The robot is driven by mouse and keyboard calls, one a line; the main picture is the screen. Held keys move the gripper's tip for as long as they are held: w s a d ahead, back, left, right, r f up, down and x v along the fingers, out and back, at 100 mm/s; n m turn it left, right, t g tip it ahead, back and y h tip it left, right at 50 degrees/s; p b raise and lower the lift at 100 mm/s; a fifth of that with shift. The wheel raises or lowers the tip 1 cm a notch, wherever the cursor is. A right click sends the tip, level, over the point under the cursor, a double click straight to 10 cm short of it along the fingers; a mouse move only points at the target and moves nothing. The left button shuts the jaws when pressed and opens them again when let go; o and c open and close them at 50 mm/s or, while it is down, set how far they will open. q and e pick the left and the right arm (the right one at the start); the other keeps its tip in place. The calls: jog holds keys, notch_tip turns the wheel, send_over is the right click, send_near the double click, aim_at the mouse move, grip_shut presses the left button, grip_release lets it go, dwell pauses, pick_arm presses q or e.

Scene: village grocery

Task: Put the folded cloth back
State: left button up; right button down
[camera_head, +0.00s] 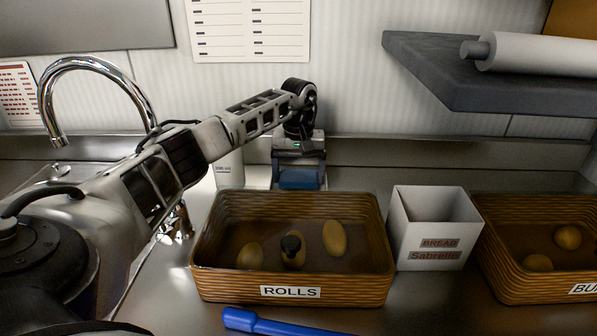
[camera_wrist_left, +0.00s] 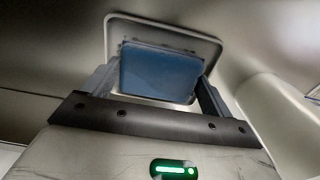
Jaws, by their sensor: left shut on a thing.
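The folded cloth (camera_head: 299,179) is blue and sits behind the rolls basket, against the back of the counter. My left gripper (camera_head: 299,161) reaches over from the left, points down and is shut on it. In the left wrist view the cloth (camera_wrist_left: 160,75) is between the two fingers of the gripper (camera_wrist_left: 158,82). A pale tray (camera_wrist_left: 135,23) with rounded corners lies beyond the cloth there, and its rim shows around it. Whether the cloth touches the tray I cannot tell. My right gripper is not in view.
A white bread box (camera_head: 433,228) and another basket (camera_head: 500,285) stand right. A white container (camera_head: 228,170) is left of the gripper. A blue-handled tool (camera_head: 275,325) lies in front; a tap (camera_head: 95,65) stands left.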

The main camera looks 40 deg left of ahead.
aim_at(299, 176)
pick_arm(q)
jog(key=o, duration=0.8)
notch_tip(299, 176, up, 12)
jog(key=shift+r, duration=0.1)
